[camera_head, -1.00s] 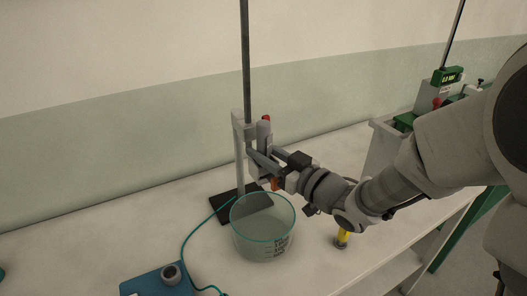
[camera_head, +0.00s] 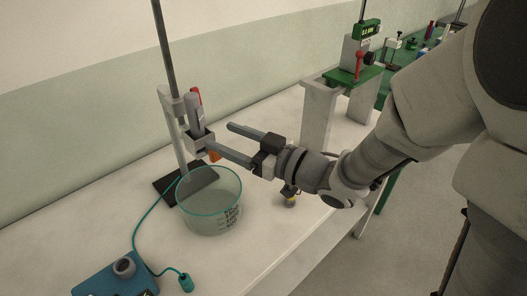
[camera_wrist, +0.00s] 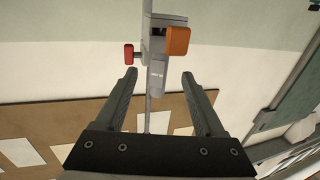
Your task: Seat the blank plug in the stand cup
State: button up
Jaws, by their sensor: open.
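My gripper (camera_head: 220,135) is open and empty, to the right of the cup. Its two fingers (camera_wrist: 158,76) are spread apart, pointing toward the stand.
A glass beaker (camera_head: 210,205) stands in front of the stand's black base (camera_head: 184,183). A teal cable runs to a connector (camera_head: 186,283) near the blue box (camera_head: 118,282). A white-and-green machine (camera_head: 335,92) stands right.

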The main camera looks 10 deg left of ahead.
jog(key=b+v, duration=0.6)
jog(key=v, duration=0.3)
jog(key=shift+w, duration=0.1)
